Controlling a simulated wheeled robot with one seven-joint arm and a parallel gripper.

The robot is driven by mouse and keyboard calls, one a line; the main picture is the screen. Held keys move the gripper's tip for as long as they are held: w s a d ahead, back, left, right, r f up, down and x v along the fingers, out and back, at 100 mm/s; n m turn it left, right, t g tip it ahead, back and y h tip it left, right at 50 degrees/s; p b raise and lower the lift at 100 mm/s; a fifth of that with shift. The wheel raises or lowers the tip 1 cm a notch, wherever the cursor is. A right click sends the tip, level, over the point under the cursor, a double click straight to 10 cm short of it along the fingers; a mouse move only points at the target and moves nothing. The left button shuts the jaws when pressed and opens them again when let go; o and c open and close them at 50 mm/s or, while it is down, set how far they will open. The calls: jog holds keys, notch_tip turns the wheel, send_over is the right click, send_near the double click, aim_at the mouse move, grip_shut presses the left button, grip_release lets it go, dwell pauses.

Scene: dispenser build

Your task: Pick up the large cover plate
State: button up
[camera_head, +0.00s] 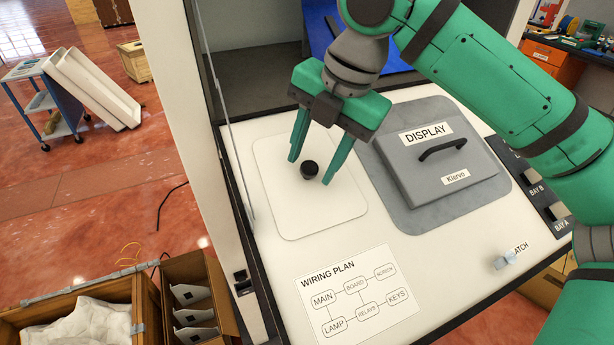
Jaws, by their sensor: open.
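A large, pale cover plate (295,215) with rounded corners lies flat on the white worktop, left of the display unit. A short black knob (309,169) stands up near its middle. My green gripper (311,171) points down over the plate, fingers spread open with one on each side of the knob in the picture. A gap shows between each finger and the knob, and nothing is held. I cannot tell exactly how high the fingertips are above the plate.
A grey display unit (435,165) with a black handle sits right of the plate on a darker panel. A wiring plan sheet (355,294) lies in front. A glass pane (228,130) edges the left side. Switches (550,200) and a latch (507,260) are at the right.

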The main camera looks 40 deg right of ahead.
jog(key=shift+f, duration=0.15)
grip_shut()
jog(key=shift+r, duration=0.2)
